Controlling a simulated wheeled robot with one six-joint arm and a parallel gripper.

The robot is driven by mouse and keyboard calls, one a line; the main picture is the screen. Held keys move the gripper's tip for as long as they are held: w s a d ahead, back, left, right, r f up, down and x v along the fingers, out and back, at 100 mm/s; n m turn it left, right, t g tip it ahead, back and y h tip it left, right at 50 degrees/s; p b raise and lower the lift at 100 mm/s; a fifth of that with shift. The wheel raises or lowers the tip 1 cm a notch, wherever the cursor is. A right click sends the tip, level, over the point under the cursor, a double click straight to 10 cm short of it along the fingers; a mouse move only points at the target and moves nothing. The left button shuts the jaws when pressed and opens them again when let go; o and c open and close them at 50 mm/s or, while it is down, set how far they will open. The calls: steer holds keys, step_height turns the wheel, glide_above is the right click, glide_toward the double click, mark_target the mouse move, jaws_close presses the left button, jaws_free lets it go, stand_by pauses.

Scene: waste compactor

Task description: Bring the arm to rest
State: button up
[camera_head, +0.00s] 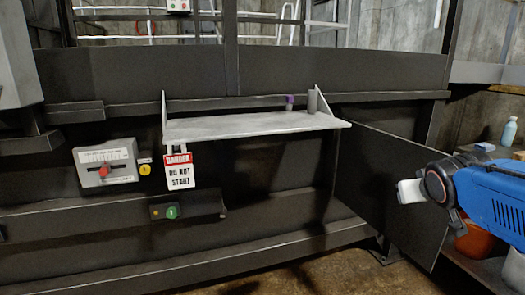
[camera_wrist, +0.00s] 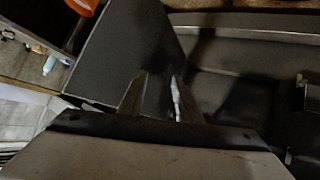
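In the wrist view my gripper (camera_wrist: 157,78) shows as two dark, tapered fingers with a gap between them. It is open, and I see nothing held in the gap. A dark flat panel (camera_wrist: 130,40) fills the view behind the fingers; the distance to it is unclear. In the head view a blue and black body with a white end comes in from the right edge, in front of the dark hinged panel (camera_head: 397,180). It looks like my arm. The fingers cannot be made out there.
The compactor front carries a grey shelf (camera_head: 255,125) with a purple-topped item (camera_head: 289,102) and a grey cylinder (camera_head: 312,101). Left of centre are a red-handled switch box (camera_head: 106,165) and a DANGER tag (camera_head: 179,172). An orange bucket (camera_head: 474,241) and a bottle (camera_head: 509,131) stand at the right.

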steer(key=s+a+f+g+y, duration=0.1)
steer(key=s+a+f+g, duration=0.1)
steer(key=s, duration=0.5)
steer(key=s+a+f+g+y, duration=0.1)
steer(key=s+a+f, duration=0.4)
steer(key=s+f, duration=0.2)
steer(key=s+a+f+g+y, duration=0.1)
steer(key=s+a+f+g, duration=0.1)
steer(key=s, duration=0.5)
step_height(320, 180, down, 3)
steer(key=shift+s+a+r+n+g+y, duration=0.1)
steer(key=shift+s+a+n+g+y, duration=0.2)
steer(key=shift+a, duration=0.45)
